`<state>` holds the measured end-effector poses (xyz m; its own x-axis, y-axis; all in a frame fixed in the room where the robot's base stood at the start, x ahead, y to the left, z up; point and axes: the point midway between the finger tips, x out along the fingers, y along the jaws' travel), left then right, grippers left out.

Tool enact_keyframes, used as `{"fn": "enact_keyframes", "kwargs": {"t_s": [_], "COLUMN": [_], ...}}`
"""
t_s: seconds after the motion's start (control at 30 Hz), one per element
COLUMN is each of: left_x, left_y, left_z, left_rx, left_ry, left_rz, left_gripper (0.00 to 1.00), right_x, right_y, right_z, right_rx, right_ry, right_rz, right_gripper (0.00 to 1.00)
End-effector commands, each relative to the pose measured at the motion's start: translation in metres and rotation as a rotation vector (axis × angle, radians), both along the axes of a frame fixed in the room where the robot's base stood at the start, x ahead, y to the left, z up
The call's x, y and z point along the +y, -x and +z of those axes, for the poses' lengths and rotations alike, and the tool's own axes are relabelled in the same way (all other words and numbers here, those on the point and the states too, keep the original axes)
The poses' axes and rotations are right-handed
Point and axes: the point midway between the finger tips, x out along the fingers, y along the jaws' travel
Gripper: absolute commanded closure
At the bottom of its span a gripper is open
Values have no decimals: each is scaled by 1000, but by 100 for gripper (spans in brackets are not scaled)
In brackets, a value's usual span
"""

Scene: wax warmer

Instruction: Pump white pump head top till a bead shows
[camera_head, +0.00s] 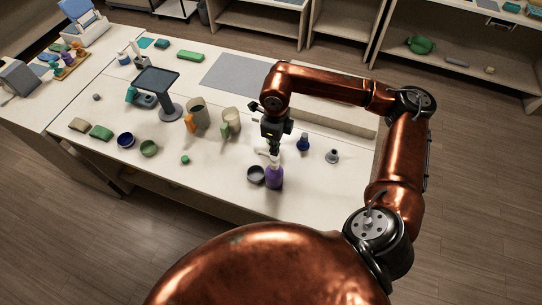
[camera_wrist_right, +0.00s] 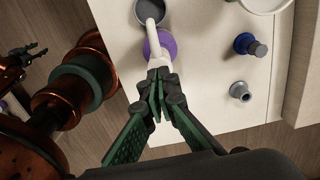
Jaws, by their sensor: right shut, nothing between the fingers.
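The purple bottle (camera_head: 274,177) stands upright near the table's front edge with its white pump head (camera_head: 263,153) on top. In the right wrist view the white pump head (camera_wrist_right: 154,48) sits over the purple bottle (camera_wrist_right: 167,44), its spout pointing up in the picture over a grey bowl (camera_wrist_right: 150,12). My right gripper (camera_head: 273,151) points down at the pump head from above. Its fingertips (camera_wrist_right: 159,84) are together, empty, and overlap the lower end of the pump head in that view. I cannot tell whether they touch it. My left gripper does not show clearly.
The grey bowl (camera_head: 256,174) stands just left of the bottle. A blue bottle (camera_head: 303,143) and a grey funnel-like piece (camera_head: 332,156) stand to the right. Two beige containers (camera_head: 199,114) (camera_head: 231,120) are farther back. A small green piece (camera_head: 185,159) lies left.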

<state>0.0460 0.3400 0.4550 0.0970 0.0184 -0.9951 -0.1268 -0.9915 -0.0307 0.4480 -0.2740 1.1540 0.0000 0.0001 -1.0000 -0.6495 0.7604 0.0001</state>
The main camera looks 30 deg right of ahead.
Motion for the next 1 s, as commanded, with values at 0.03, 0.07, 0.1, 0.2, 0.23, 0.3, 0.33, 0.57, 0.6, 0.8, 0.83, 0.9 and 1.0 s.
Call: {"fn": "enact_keyframes", "kwargs": {"t_s": [0.03,0.07,0.1,0.2,0.23,0.3,0.33,0.57,0.6,0.8,0.83,0.9,1.0], "left_x": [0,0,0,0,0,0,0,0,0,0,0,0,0], "left_y": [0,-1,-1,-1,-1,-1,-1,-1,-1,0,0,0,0], "left_z": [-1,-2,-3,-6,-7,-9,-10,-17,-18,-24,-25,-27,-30], "left_rx": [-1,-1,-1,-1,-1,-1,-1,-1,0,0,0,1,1], "left_ry": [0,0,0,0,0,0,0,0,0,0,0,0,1], "left_rz": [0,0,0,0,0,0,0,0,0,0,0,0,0], "left_gripper": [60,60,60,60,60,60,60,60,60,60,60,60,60], "right_x": [0,0,0,0,0,0,0,0,0,0,0,0,0], "right_y": [0,0,0,0,0,0,0,0,0,0,0,0,0], "right_z": [-1,-2,-3,-7,-8,-10,-11,-19,-20,-27,-28,-30,-34], "right_rx": [0,0,0,0,0,0,0,0,0,0,0,0,0], "right_ry": [0,0,0,0,0,0,0,0,0,0,0,0,0], "right_rz": [0,0,0,0,0,0,0,0,0,0,0,0,0], "right_gripper": [100,100,100,100,100,100,100,100,100,100,100,100,100]}}
